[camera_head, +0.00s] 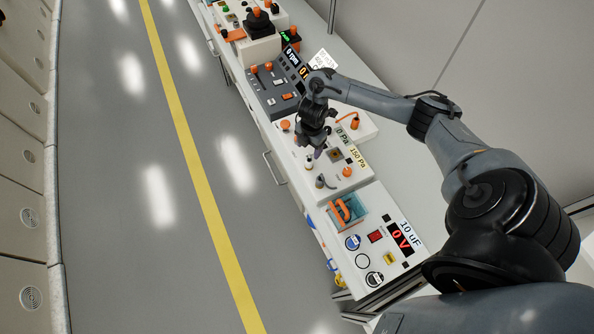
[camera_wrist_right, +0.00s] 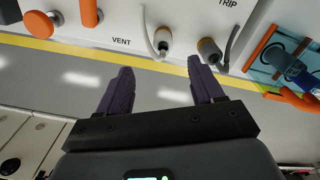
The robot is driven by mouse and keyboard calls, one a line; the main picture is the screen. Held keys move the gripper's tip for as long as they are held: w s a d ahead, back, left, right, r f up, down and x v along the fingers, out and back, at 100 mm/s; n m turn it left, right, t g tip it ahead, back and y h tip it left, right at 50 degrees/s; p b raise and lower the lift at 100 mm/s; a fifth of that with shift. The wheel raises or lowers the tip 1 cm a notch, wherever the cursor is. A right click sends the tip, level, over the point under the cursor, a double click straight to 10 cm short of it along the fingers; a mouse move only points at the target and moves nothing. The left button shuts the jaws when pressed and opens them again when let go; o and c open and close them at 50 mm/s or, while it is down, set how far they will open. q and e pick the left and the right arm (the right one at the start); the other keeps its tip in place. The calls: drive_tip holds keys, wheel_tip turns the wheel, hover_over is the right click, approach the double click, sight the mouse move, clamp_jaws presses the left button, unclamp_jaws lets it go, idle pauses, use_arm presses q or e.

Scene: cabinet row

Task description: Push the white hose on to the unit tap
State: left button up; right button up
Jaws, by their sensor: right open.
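In the right wrist view a thin white hose (camera_wrist_right: 147,34) hangs from the white panel, its lower end close beside a small dark tap with a pale tip (camera_wrist_right: 163,40). I cannot tell whether hose and tap touch. A similar tap (camera_wrist_right: 208,50) stands to the right with a grey hose (camera_wrist_right: 231,48) beside it. My right gripper (camera_wrist_right: 160,66) is open and empty, its two dark purple fingers on either side of the first tap in the picture. In the head view the right gripper (camera_head: 318,150) is over the pressure unit (camera_head: 345,183). My left gripper is out of view.
A dark panel with orange knobs (camera_head: 270,92) stands farther along. The floor left of the cabinets is clear.

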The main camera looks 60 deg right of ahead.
sight(309, 162)
drive_tip(key=shift+s+d+r, duration=0.1)
drive_tip(key=shift+d, duration=0.2)
drive_tip(key=shift+s, duration=0.1)
wheel_tip(309, 162, down, 6)
drive_tip(key=b, duration=0.3)
drive_tip(key=shift+r, duration=0.2)
drive_tip(key=f, duration=0.3)
drive_tip(key=f+b, duration=0.1)
drive_tip(key=shift+a+f, duration=0.15)
drive_tip(key=shift+a, duration=0.15)
drive_tip(key=shift+d+f, duration=0.1)
drive_tip(key=shift+f, duration=0.35)
